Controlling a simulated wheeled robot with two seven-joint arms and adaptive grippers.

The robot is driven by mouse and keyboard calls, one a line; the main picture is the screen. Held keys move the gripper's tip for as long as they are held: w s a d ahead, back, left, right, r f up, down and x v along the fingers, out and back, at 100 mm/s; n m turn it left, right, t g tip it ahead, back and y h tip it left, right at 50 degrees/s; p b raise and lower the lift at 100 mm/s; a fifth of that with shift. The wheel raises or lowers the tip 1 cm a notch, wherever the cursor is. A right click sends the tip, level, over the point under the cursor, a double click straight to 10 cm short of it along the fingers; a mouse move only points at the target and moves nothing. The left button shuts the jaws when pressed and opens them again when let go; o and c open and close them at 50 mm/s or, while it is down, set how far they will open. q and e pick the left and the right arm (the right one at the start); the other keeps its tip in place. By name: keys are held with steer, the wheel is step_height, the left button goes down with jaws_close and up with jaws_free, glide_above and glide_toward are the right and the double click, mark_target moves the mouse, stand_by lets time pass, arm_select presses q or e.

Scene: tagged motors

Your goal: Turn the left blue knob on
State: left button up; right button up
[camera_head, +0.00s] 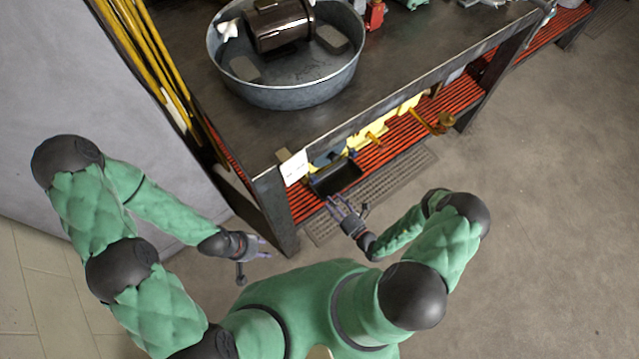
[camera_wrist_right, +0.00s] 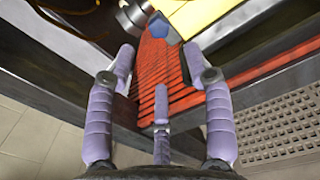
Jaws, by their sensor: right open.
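A small blue piece (camera_head: 352,153), possibly a blue knob, shows under the table's front edge in the head view, beside yellow parts. In the right wrist view a faceted blue knob (camera_wrist_right: 238,34) shows beyond and between the fingers, beside a yellow panel (camera_wrist_right: 197,15). I cannot tell how the knob is turned. My right gripper (camera_head: 348,204) is open and empty in front of the lower shelf; in its wrist view the spread fingers (camera_wrist_right: 160,85) are apart from the knob. My left gripper (camera_head: 254,252) looks open and empty, left of the table leg.
The dark table (camera_head: 330,118) carries a metal tub (camera_head: 290,92) with a brown motor (camera_head: 279,25). Below are a red slatted shelf (camera_head: 400,136), a black bin (camera_head: 335,177) and brass-coloured fittings (camera_head: 437,123). A floor grate (camera_head: 385,187) lies in front. The floor to the right is clear.

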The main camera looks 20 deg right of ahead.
mark_target(316, 182)
steer(key=b+x, duration=0.2)
steer(key=x, duration=0.7)
steer(key=shift+w+a, duration=0.2)
steer(key=shift+w, duration=0.1)
jaws_close()
